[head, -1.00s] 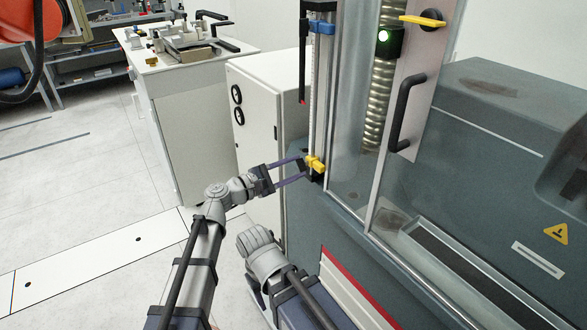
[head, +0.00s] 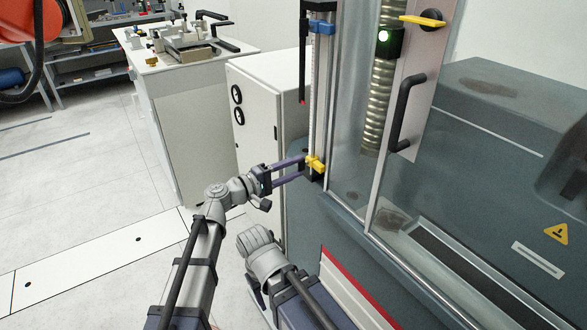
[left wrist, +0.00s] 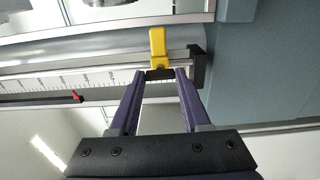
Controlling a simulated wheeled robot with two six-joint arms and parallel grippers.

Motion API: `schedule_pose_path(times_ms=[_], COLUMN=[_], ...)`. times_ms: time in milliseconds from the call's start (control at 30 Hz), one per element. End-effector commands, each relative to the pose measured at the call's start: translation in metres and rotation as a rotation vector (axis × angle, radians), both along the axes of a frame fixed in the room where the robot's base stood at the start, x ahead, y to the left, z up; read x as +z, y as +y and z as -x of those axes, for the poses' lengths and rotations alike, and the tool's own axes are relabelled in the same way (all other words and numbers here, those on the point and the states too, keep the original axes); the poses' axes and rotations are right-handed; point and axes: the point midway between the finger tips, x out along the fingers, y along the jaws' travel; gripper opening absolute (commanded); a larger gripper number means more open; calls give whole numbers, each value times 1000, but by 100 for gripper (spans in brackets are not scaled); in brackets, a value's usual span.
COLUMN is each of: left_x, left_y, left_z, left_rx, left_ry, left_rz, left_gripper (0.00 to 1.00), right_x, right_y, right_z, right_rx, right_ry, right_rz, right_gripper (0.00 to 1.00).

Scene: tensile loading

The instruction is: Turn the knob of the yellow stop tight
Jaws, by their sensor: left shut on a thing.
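The yellow stop (head: 316,163) sits low on the upright scaled rail (head: 315,100) at the left edge of the testing machine. It also shows in the left wrist view (left wrist: 158,46), with a dark knob (left wrist: 160,74) on its near side. My left gripper (head: 304,168) reaches it from the left. In the left wrist view its two purple fingers (left wrist: 160,76) close in on both sides of the knob, and the gripper is shut on it. The fingertips partly hide the knob's sides. My right gripper does not show; only part of that arm is in view.
A blue stop (head: 322,27) sits higher on the rail, and a red pointer (left wrist: 77,96) shows along the scale. The machine's clear door with a black handle (head: 405,112) is just right of the rail. A white cabinet (head: 262,140) stands behind my left gripper.

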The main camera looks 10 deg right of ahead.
Motion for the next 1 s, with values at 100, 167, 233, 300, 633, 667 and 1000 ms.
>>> schedule_pose_path(times_ms=[100, 167, 233, 300, 633, 667, 1000], left_x=[0, 0, 0, 0, 0, 0, 0], left_y=[0, 0, 0, 0, 0, 0, 0], left_z=[0, 0, 0, 0, 0, 0, 0], left_rx=[-1, -1, -1, -1, 0, 0, 0], left_ry=[-20, -26, -31, -33, -33, -33, -32], left_rz=[-7, -10, -11, -12, -12, -12, -12], left_gripper=[0, 0, 0, 0, 49, 53, 78], right_x=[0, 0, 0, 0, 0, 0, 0], right_y=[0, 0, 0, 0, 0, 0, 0], right_z=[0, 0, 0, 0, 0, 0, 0], right_rx=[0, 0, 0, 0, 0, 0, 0], right_ry=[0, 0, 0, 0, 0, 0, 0], right_rz=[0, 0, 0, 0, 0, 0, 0], right_gripper=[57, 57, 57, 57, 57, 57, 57])
